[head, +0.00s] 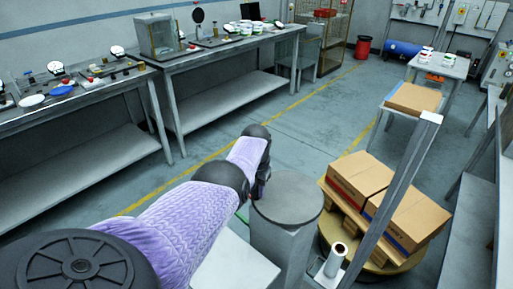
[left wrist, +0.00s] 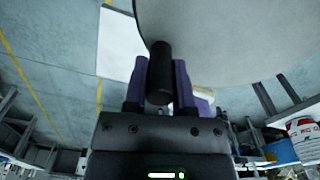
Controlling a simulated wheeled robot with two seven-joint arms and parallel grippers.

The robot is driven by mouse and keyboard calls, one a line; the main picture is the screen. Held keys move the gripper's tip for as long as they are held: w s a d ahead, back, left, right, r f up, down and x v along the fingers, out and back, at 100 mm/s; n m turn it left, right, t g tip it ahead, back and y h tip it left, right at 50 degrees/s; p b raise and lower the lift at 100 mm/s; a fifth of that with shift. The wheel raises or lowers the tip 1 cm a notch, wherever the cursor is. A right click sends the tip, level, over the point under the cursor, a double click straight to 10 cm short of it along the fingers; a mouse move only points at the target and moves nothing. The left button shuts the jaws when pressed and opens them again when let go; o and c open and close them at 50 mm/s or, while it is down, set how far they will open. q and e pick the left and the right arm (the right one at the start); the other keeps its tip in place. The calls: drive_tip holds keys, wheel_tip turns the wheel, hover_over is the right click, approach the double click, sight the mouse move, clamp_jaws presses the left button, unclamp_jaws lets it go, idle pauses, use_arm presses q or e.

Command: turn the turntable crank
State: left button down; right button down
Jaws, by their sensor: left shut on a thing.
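The crank is a grey round disc (head: 288,197) on top of a grey pedestal (head: 280,242). Its black handle (left wrist: 160,72) stands between the purple fingers of my left gripper in the left wrist view. My left gripper (head: 257,190) is at the left edge of the disc and is shut on this handle; its fingers are mostly hidden in the head view. The turntable (head: 408,264) is a low round yellowish plate to the right of the pedestal. It bears a wooden pallet (head: 345,217) with cardboard boxes (head: 412,217). My right gripper is not in view.
A slanting grey metal post (head: 398,195) stands in front of the boxes. A pale tube (head: 335,260) is near its foot. Long workbenches (head: 75,105) with small items line the left and back. A small table (head: 412,98) holds a cardboard box. The middle floor is clear.

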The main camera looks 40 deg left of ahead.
use_arm(q)
drive_tip(key=shift+d, duration=0.15)
idle(0.3)
drive_tip(key=shift+c, duration=2.2)
unclamp_jaws()
